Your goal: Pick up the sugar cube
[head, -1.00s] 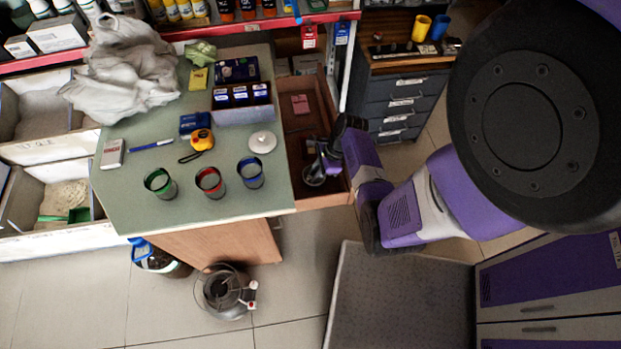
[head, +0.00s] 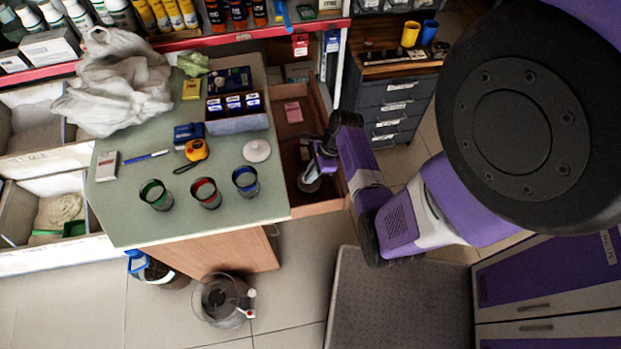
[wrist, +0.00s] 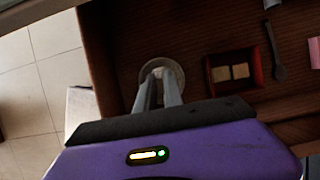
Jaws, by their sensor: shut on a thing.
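My gripper (wrist: 160,86) is over the open brown drawer; it also shows in the head view (head: 317,168). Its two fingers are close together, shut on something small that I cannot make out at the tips. A pale round dish (wrist: 176,68) lies right under or behind the fingertips; it also shows in the head view (head: 308,184). I cannot tell whether the fingers touch it. Two tan cube-like pieces (wrist: 230,72) sit in a small red box (wrist: 254,82) to the right. I cannot clearly identify a sugar cube.
A dark spoon-like tool (wrist: 275,52) and a pink block (wrist: 315,52) lie in the drawer (head: 318,207) right of the red box. The green-topped table (head: 220,222), with several glasses and small items, stands left of the drawer. Floor tiles (wrist: 40,90) are clear at left.

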